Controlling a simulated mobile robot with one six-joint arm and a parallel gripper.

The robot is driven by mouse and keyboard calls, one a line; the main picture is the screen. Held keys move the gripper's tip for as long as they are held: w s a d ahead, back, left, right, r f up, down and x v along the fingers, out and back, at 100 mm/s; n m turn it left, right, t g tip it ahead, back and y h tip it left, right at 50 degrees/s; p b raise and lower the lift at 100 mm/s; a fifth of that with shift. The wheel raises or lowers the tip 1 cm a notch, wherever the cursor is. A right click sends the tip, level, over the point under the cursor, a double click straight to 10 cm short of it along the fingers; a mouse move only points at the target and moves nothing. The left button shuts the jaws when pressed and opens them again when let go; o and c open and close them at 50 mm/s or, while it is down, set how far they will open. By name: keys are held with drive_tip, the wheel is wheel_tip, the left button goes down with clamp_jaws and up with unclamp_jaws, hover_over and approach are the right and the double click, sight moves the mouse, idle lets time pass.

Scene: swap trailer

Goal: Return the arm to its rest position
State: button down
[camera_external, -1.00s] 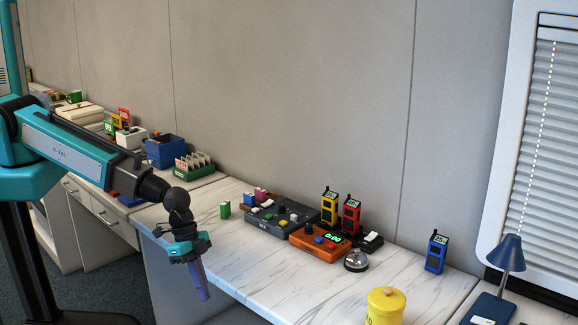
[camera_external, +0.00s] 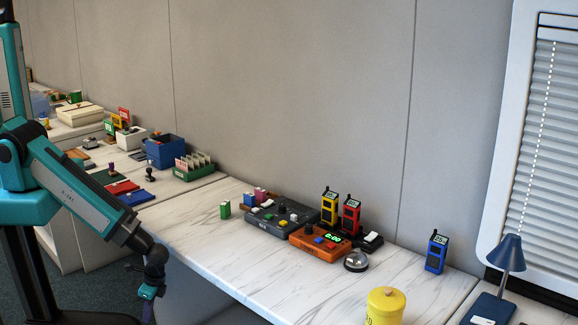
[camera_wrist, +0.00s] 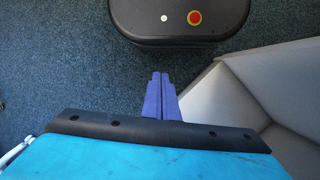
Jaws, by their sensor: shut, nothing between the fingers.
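My gripper (camera_external: 148,312) hangs low in front of the desk's left front edge in the external view, pointing down, with its tips near the bottom of the picture. In the wrist view my gripper's purple fingers (camera_wrist: 160,80) lie together, shut with nothing between them. Dark carpet (camera_wrist: 60,60) shows beyond the fingertips. My teal arm slopes down to the right from the left side of the external view.
The white marble-patterned desk (camera_external: 215,266) holds a dark control box (camera_external: 262,226), an orange box (camera_external: 306,246), several radios and a yellow canister (camera_external: 386,306). Further left stand a blue bin (camera_external: 166,152) and a green card rack (camera_external: 196,168). A grey panelled surface (camera_wrist: 270,80) is right of the fingers.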

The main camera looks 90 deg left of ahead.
drive_tip(key=s+a+f+n+g+b, duration=0.1)
drive_tip(key=s+a+n+g, duration=0.1)
drive_tip(key=s+a, duration=0.3)
drive_tip(key=s, duration=0.4)
drive_tip(key=shift+a+f, duration=0.25)
idle(1.9)
